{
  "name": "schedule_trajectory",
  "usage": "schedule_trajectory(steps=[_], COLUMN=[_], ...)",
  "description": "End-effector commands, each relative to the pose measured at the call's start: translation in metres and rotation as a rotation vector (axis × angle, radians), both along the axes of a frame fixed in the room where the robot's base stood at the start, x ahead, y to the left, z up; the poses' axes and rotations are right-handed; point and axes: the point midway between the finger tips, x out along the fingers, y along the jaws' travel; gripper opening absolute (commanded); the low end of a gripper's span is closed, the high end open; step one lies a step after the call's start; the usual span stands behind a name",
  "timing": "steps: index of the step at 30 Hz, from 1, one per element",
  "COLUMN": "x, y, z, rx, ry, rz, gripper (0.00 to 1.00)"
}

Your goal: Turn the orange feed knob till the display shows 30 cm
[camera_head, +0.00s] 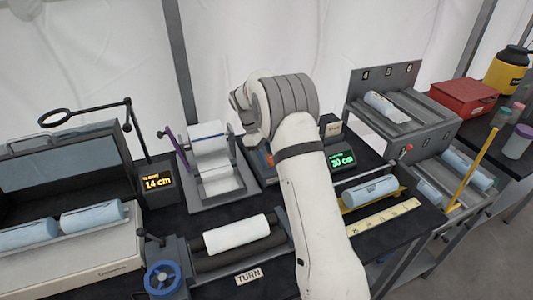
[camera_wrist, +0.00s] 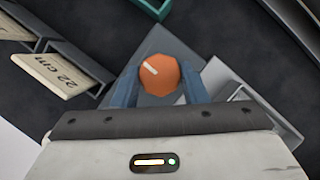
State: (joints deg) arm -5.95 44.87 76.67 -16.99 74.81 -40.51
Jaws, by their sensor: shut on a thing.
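The orange feed knob (camera_wrist: 159,75) shows in the wrist view between the two blue fingers of my gripper (camera_wrist: 160,88). The fingers are shut on its sides. A pale pointer line on the knob points to the upper left.
Another display (camera_head: 158,183) reads 14 cm in yellow. A paper roll stand (camera_head: 213,185), rollers with a white roll (camera_head: 237,233) and a blue handwheel (camera_head: 163,278) stand left of my arm. A pale blue roll (camera_head: 370,191) and a ruler (camera_head: 380,217) lie to the right. A 22 cm card (camera_wrist: 65,75) shows in the wrist view.

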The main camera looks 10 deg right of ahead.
Motion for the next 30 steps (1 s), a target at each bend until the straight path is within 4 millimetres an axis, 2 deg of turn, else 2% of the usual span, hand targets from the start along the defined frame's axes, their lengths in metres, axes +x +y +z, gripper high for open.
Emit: schedule_trajectory(steps=[30], x=[0.0025], y=[-0.0064], z=[-0.0003], rx=[0.000], ry=[0.001], rz=[-0.968], gripper=[0.17])
